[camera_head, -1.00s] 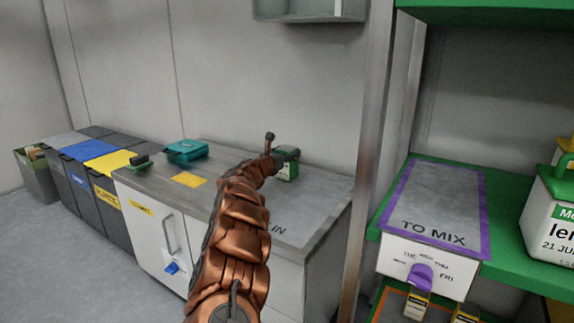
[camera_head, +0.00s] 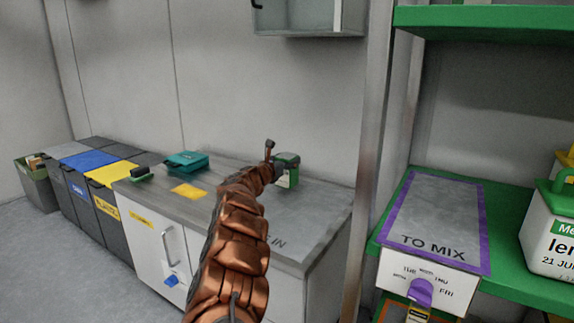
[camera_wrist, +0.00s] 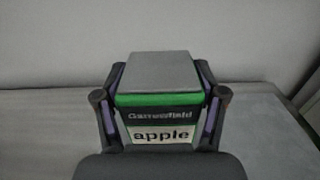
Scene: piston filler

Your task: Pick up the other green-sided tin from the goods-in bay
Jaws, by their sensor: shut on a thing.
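A tin (camera_wrist: 160,105) with a grey lid, a green band and a label reading "apple" sits between the two fingers of my gripper (camera_wrist: 160,112) in the wrist view. The fingers press on its left and right sides. In the head view the tin (camera_head: 288,178) shows pale with green at the far end of my arm, over the grey goods-in bay (camera_head: 312,212) on the counter. I cannot tell whether its base touches the surface. My arm hides part of the bay and its lettering. No second tin shows on the bay.
A teal case (camera_head: 186,161), a yellow square (camera_head: 188,190) and a green-and-black item (camera_head: 141,174) are on the counter. Lidded bins (camera_head: 92,165) stand to the left. A post (camera_head: 372,130) and the green shelf with the "TO MIX" mat (camera_head: 436,215) are at right. A wall cabinet (camera_head: 308,18) hangs above.

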